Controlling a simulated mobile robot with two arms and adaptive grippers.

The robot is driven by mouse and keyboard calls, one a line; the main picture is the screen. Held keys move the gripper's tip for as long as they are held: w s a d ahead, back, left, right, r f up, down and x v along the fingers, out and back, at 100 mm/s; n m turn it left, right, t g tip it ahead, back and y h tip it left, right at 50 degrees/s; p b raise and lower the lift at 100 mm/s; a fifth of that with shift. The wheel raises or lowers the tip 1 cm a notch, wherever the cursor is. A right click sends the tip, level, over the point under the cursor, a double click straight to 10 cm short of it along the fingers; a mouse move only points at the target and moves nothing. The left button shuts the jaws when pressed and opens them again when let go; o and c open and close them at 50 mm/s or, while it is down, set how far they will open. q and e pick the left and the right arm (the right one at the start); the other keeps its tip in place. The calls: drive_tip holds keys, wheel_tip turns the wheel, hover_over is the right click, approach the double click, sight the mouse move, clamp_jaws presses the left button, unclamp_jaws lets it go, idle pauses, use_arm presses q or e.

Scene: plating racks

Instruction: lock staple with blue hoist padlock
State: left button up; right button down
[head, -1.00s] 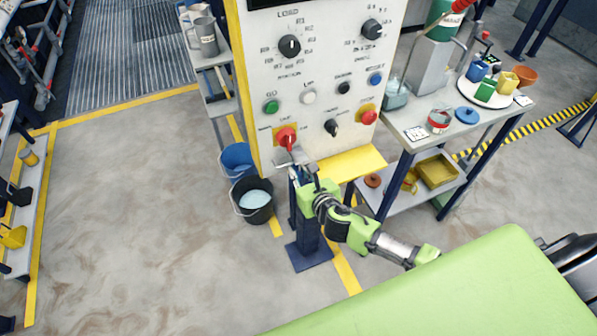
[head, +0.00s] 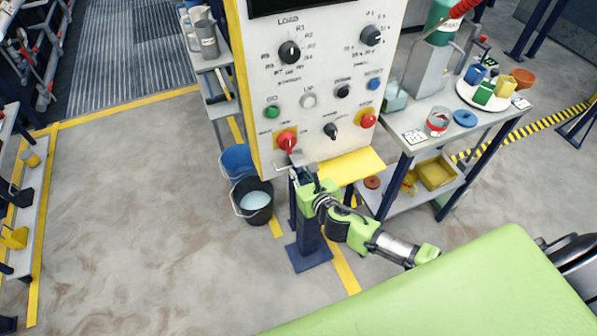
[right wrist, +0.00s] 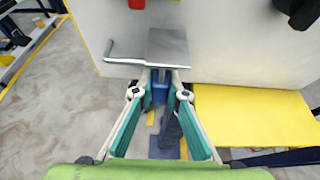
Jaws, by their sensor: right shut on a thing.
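The large pale control panel (head: 325,115) has a red knob (head: 287,141) at its lower left. Below it a grey metal staple fitting (head: 283,165) juts from the lower edge. In the right wrist view the fitting shows as a grey plate (right wrist: 167,46) with a bent rod reaching left. My right gripper (head: 300,178) is just under this fitting. In the wrist view its fingertips (right wrist: 160,88) are shut on a small blue block, the blue padlock (right wrist: 159,94), close below the plate. The padlock's shackle is hard to make out, and I cannot tell whether it touches the staple. My left gripper is not in view.
A yellow ledge (head: 350,166) sticks out right of the gripper. A dark blue post (head: 309,245) stands below. Two buckets (head: 254,205) stand on the floor left of it. A side table (head: 415,120) at right carries a tray of coloured items. The left floor is open.

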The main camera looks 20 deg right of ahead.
drive_tip(key=shift+f, duration=0.2)
idle(0.6)
drive_tip(key=c, duration=1.9)
unclamp_jaws()
drive_tip(key=v, duration=1.2)
drive_tip(key=s+d+f+m+g+h, duration=0.1)
drive_tip(key=s+d+f+m+g, duration=0.2)
drive_tip(key=f+m, duration=0.5)
drive_tip(key=s+d+f+m+g, duration=0.25)
drive_tip(key=s+f, duration=0.25)
drive_tip(key=f, duration=0.7)
drive_tip(key=s+d+f+m+g+h, duration=0.1)
drive_tip(key=s+d+f+m, duration=0.1)
drive_tip(key=s+f+m, duration=0.5)
drive_tip(key=s+a+f+m+g, duration=0.1)
drive_tip(key=s+f+m+g, duration=0.1)
drive_tip(key=s+f+m, duration=0.3)
drive_tip(key=s+a+f+m+g+y, duration=0.1)
drive_tip(key=s+a+f+m+g, duration=0.1)
drive_tip(key=s+f+m, duration=0.4)
drive_tip(key=s+a+f+m+g+b, duration=0.1)
drive_tip(key=s+f+m, duration=0.4)
drive_tip(key=s, duration=0.8)
drive_tip(key=shift+s+a+f+m+g+y, duration=0.15)
drive_tip(key=shift+s+a+f+g, duration=0.15)
drive_tip(key=shift+f, duration=0.2)
drive_tip(key=shift+s+a+f+m+g+y, duration=0.1)
drive_tip(key=shift+a+f+g+y, duration=0.05)
drive_tip(key=shift+a+f, duration=0.3)
